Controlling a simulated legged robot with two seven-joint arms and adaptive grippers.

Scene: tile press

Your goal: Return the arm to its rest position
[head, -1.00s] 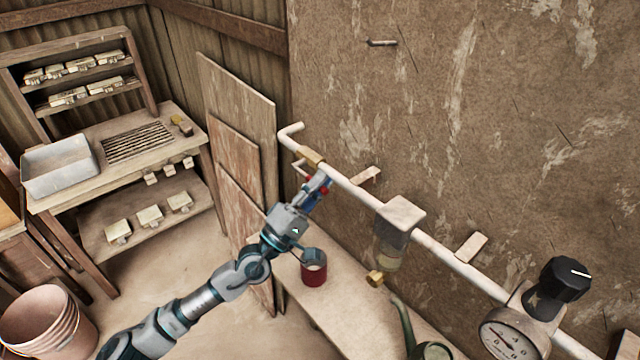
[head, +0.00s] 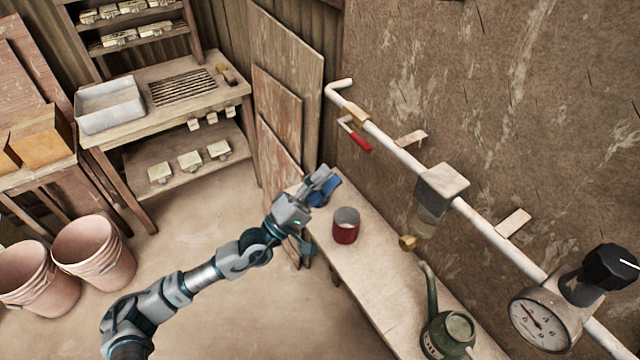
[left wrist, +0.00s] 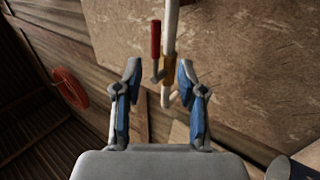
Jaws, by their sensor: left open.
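My left gripper (head: 325,187) is open and empty in the head view, over the far end of the bench, to the left of the red cup. In the left wrist view its two blue fingers (left wrist: 158,95) stand apart with nothing between them. The red-handled valve lever (head: 358,138) on the white pipe is beyond the gripper and apart from it. The lever also shows in the left wrist view (left wrist: 155,45), ahead of the fingers. My right gripper is not in view.
A red cup (head: 346,226) and a green oil can (head: 447,333) stand on the narrow bench (head: 375,278). A white pipe (head: 400,152) with a filter (head: 440,188) and a gauge (head: 540,325) runs along the wall. Pink buckets (head: 93,254) stand at left. The floor between is clear.

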